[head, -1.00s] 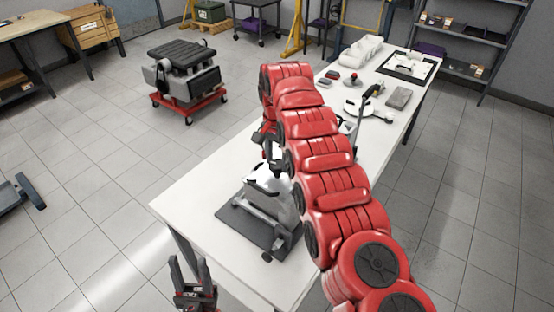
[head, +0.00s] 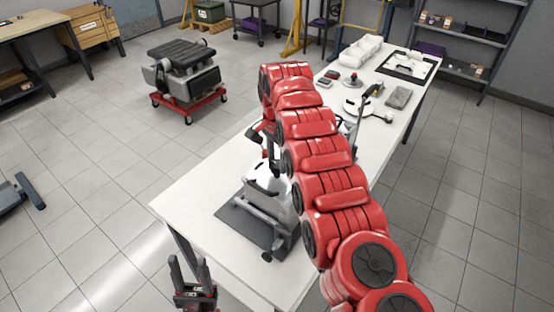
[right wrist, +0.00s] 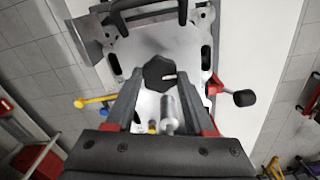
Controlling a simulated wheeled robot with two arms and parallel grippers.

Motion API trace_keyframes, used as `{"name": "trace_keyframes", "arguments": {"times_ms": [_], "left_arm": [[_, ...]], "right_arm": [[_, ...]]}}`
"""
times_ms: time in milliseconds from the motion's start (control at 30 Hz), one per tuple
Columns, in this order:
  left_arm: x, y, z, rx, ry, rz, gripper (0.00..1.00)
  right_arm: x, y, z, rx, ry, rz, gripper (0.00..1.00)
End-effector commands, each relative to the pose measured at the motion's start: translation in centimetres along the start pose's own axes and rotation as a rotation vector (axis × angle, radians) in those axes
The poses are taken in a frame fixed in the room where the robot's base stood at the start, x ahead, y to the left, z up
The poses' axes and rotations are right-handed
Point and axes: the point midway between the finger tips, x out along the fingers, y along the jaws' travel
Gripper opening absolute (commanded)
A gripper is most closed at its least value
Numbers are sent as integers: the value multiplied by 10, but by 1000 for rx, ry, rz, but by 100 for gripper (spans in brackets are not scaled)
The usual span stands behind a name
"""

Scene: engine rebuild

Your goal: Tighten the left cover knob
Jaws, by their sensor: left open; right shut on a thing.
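The engine (head: 268,205), grey with a white top, stands on a dark mat (head: 238,226) near the close end of the white table. In the right wrist view a black lobed knob (right wrist: 157,73) sits on the engine's pale cover plate (right wrist: 146,105). My right gripper (right wrist: 160,80) is shut on this knob, one finger at each side. In the head view my right arm hides most of that gripper and the knob. I cannot tell how tight the knob sits. My left gripper (head: 193,278) is open and empty, off the table's near left edge.
In the right wrist view a yellow handle (right wrist: 95,101) lies left of the fingers and a red-and-black lever (right wrist: 234,97) right of them. Farther along the table (head: 190,205) lie a grey block (head: 398,98) and white parts. A red cart (head: 190,105) stands on the floor.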

Motion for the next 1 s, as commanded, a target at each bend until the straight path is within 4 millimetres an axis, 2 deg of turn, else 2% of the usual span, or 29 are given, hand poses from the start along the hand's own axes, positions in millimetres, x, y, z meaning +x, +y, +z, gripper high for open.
{"name": "trace_keyframes", "arguments": {"times_ms": [33,167,200,500,667,833,1000], "left_arm": [[0,0,0,0,0,0,50],[0,0,0,0,0,0,50],[0,0,0,0,0,0,50],[1,0,0,0,0,0,50],[6,0,-1,0,0,0,50],[19,-1,-3,0,0,0,50],[56,-3,-9,0,0,0,50]], "right_arm": [[-1,0,-1,2,1,-1,59],[0,0,0,1,0,0,82],[0,0,0,1,0,0,84],[-1,0,0,0,0,0,84],[-11,0,-1,0,0,-2,84],[-34,1,-2,1,1,-1,84],[-71,0,0,0,0,-1,84]]}}
